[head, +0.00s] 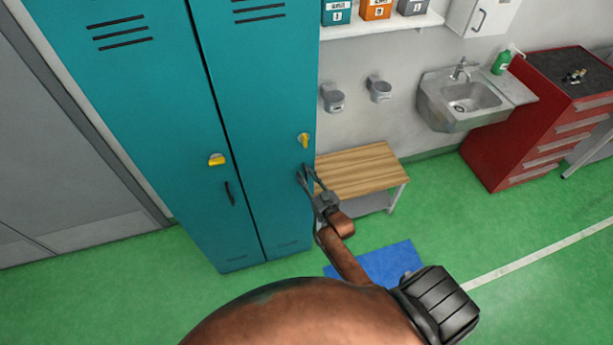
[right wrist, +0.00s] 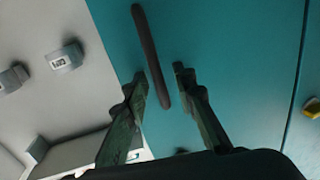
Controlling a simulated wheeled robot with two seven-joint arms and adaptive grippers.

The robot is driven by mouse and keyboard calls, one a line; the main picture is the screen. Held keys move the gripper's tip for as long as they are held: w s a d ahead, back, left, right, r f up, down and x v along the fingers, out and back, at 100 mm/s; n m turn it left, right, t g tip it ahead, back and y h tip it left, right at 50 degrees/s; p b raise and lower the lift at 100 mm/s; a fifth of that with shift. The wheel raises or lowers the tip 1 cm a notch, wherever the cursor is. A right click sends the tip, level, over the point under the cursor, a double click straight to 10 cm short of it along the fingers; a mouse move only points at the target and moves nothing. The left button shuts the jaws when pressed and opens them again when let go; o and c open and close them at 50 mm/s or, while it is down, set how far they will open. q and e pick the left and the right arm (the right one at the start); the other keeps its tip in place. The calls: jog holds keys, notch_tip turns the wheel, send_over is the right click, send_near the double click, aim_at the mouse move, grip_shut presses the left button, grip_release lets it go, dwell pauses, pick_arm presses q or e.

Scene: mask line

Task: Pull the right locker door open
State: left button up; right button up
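The right locker door (head: 258,100) is teal and stands shut, level with the left door (head: 150,110). It has a yellow lock (head: 304,140) near its right edge. My right gripper (head: 306,173) is at that door's right side, below the lock, and covers the handle there. In the right wrist view, the door's dark bar handle (right wrist: 148,45) runs between the spread fingers of the gripper (right wrist: 160,74). The fingers are open, with a gap on both sides of the handle, a smaller one at the left finger. My left gripper is out of view.
A wooden-topped bench (head: 362,168) stands close to the right of the locker. A sink (head: 463,98) and a red drawer cabinet (head: 535,130) are farther right. A blue mat (head: 395,262) lies on the green floor, which is clear in front of the locker.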

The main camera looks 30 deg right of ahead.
jog(key=shift+c, duration=0.5)
grip_shut()
